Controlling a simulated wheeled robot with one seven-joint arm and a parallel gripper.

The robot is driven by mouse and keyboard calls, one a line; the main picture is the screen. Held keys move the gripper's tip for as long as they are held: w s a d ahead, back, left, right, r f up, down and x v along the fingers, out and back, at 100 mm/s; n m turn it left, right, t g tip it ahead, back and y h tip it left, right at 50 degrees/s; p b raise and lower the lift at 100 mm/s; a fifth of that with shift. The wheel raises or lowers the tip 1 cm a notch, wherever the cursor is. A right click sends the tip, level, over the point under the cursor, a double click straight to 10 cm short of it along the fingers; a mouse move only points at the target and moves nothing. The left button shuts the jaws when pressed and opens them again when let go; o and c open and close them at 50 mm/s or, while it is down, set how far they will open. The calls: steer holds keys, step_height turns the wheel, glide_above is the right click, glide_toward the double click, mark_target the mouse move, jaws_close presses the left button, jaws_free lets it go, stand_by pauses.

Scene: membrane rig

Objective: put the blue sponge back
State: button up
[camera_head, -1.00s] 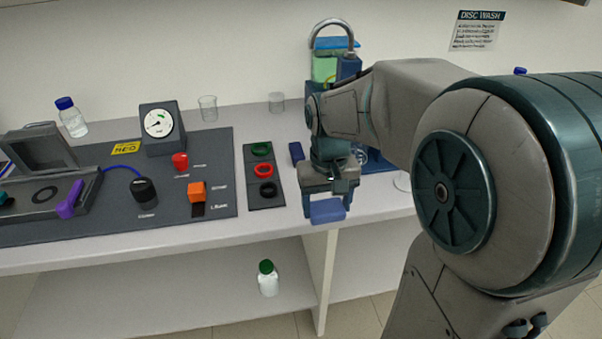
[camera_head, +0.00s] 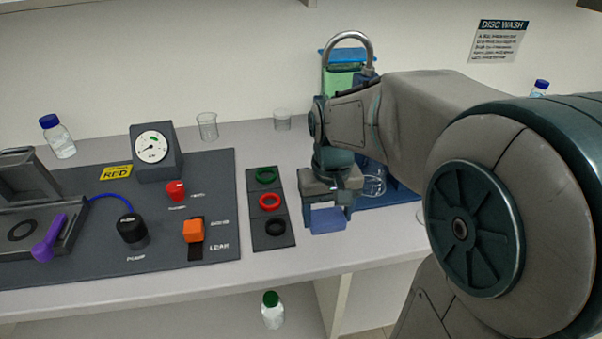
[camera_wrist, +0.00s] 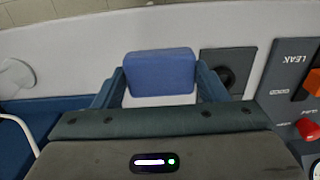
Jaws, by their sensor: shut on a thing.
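The blue sponge (camera_head: 328,221) is held in my gripper (camera_head: 326,207), over the bench just right of the ring strip. In the wrist view the sponge (camera_wrist: 161,70) sits between the two fingers of my gripper (camera_wrist: 161,82), which are shut on it from both sides. The bench top shows below it. A blue tray (camera_head: 402,196) lies to the right of my gripper, partly hidden by my arm; its edge also shows at the lower left of the wrist view (camera_wrist: 12,150). I cannot tell the sponge's exact height above the bench.
A dark strip (camera_head: 283,228) with green, red and black rings lies just left of my gripper. A dark panel (camera_head: 100,260) with an orange switch, red knob and black pump knob is further left. A curved tap and green block (camera_head: 340,80) stand behind. Glass beakers (camera_head: 207,126) stand at the back.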

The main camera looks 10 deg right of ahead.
mark_target(321, 219)
steer(key=w+f, duration=0.1)
steer(key=w, duration=0.1)
steer(key=w+f, duration=0.1)
steer(key=w, duration=0.1)
steer(key=shift+f, duration=0.2)
steer(key=shift+w+f, duration=0.1)
steer(key=shift+f, duration=1.95)
steer(key=shift+f, duration=0.2)
steer(key=o, duration=0.9)
steer(key=shift+o, duration=0.2)
steer(key=shift+r, duration=0.1)
step_height(321, 219, up, 11)
steer(key=s+f+t, duration=0.2)
steer(key=s+f, duration=0.1)
steer(key=s, duration=1)
steer(key=shift+s+t+p, duration=0.35)
steer(key=shift+t+p, duration=0.05)
steer(key=shift+p, duration=0.05)
